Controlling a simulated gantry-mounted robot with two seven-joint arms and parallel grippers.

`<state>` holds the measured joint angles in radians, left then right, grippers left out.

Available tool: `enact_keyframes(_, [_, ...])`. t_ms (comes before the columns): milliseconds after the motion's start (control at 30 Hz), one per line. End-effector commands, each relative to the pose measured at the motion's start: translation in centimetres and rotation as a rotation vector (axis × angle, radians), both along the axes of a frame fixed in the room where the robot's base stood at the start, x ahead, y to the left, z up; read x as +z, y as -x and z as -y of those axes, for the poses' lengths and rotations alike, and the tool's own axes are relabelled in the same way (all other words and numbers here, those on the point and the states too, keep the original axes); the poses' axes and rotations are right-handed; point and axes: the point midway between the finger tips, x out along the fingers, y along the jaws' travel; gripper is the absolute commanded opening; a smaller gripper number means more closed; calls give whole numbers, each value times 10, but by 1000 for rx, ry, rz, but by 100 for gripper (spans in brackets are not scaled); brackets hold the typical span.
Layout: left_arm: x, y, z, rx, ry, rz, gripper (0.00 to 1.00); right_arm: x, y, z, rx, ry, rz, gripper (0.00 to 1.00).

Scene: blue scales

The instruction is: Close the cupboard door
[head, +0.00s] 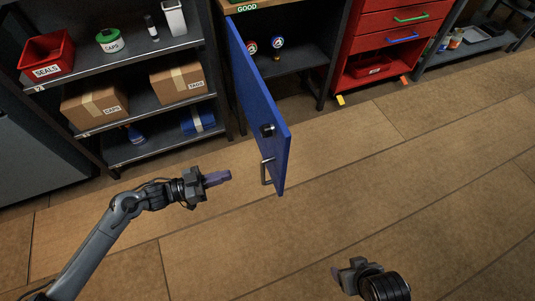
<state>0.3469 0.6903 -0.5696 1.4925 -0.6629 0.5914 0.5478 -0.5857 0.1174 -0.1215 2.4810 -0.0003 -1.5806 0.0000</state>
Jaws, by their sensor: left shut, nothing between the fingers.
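The blue cupboard door (253,98) stands wide open, swung out from the dark cupboard (294,60). A metal handle (265,172) and a dark lock (267,130) are on its left-facing side. My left gripper (229,176) is shut and empty, to the left of the door near the handle, apart from it in the picture. My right gripper (340,272) is at the lower right, away from the door; whether its fingers are open or shut is not clear.
At the left, a shelf unit (150,108) holds a red bin (47,54), cardboard boxes (94,103) and other items. Right of the cupboard is a red drawer cabinet (392,30). Two small round items (277,43) are inside the cupboard. The wooden floor (400,170) is clear.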

Motion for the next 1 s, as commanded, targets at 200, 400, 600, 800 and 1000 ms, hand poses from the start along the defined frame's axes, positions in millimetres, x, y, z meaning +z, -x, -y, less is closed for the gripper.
enact_keyframes(200, [25,-16,6,0,-4,43,0,7,-9,1,-3,0,23,70])
enact_keyframes(400, [24,-25,32,0,-1,45,0,-9,-3,1,-2,0,7,70])
enact_keyframes(600, [24,-38,68,0,-1,47,0,-29,2,1,-1,1,-7,70])
enact_keyframes(800, [23,-49,100,0,-2,44,0,-42,-2,1,0,4,3,70])
enact_keyframes(1000, [24,-57,121,2,-3,45,0,-54,-2,2,2,7,3,70])
